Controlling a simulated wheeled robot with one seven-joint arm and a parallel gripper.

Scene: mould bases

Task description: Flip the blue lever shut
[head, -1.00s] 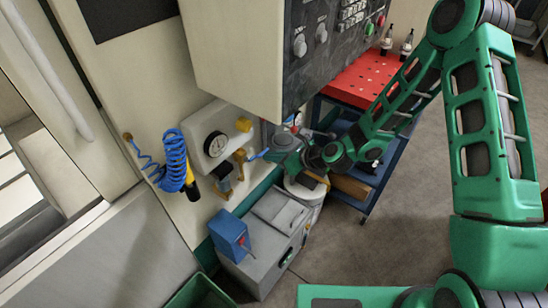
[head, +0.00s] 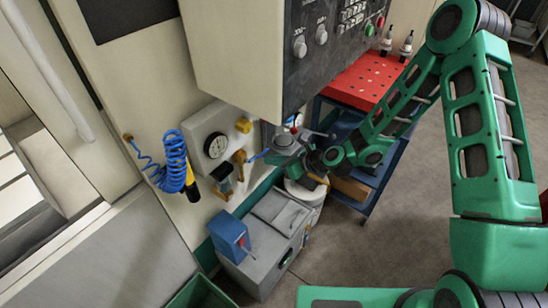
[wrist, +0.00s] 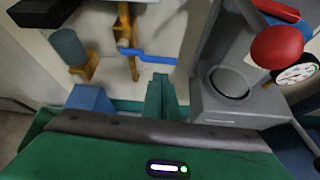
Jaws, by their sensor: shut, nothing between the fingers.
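The blue lever (wrist: 148,55) sticks out sideways from a brass valve (wrist: 126,32) in the wrist view, pointing right. In the head view the lever (head: 259,155) is a small blue bar beside the brass valve (head: 239,160) on the machine's pale side panel. My gripper (wrist: 160,78) is shut and empty. Its green fingertips are close to the lever's free end, just below it in the wrist view. I cannot tell whether they touch. In the head view my gripper (head: 278,158) is right of the lever, its tips partly hard to make out.
A grey unit with a red knob (wrist: 277,46) stands close right of my fingers. A grey cabinet (head: 262,268) stands below, and a red-topped cart (head: 362,82) behind my arm.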

